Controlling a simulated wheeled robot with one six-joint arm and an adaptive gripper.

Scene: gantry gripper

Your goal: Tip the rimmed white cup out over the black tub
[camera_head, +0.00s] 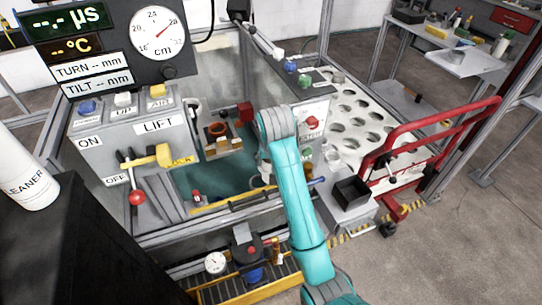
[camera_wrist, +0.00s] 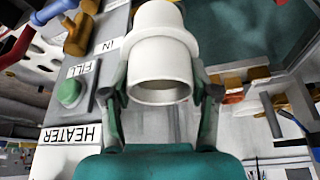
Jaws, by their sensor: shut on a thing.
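The rimmed white cup (camera_wrist: 160,62) fills the upper middle of the wrist view, with a raised collar around it and an open end facing the camera. My gripper (camera_wrist: 163,88) is shut on it, one dark finger on each side. In the head view my teal arm hides most of the gripper and the cup. The black tub (camera_head: 351,191) stands on a grey stand to the right of my arm in the head view. Its inside looks dark and I cannot make out any contents. The tub is not visible in the wrist view.
A tank with teal liquid (camera_head: 212,178) lies left of my arm, behind a front rail. A white plate with several round holes (camera_head: 372,118) is at the back right. A red tubular frame (camera_head: 440,133) stands right of the tub. A LIFT control panel (camera_head: 125,140) is at left.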

